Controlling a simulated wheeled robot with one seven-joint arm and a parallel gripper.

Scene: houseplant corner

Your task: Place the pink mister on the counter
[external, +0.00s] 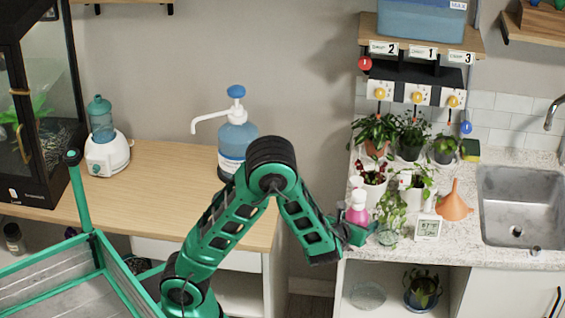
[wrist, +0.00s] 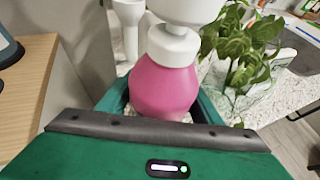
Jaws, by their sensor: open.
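The pink mister (external: 357,214) with a white spray head stands upright at the front left edge of the speckled counter (external: 460,255). In the wrist view its pink body (wrist: 165,88) fills the middle, below a white neck and head. My gripper (external: 352,233) is at the counter's front left edge, low beside the mister. In the wrist view its green fingers are open, one on each side of the pink body. The mister's base is hidden by my gripper, so I cannot tell whether the fingers touch it.
Several potted plants crowd the counter behind the mister, with a leafy glass jar (external: 391,236) close to its right. A white digital display (external: 428,228), an orange funnel (external: 454,202) and a sink (external: 520,205) are farther right. A wooden table (external: 180,190) stands left, across a gap.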

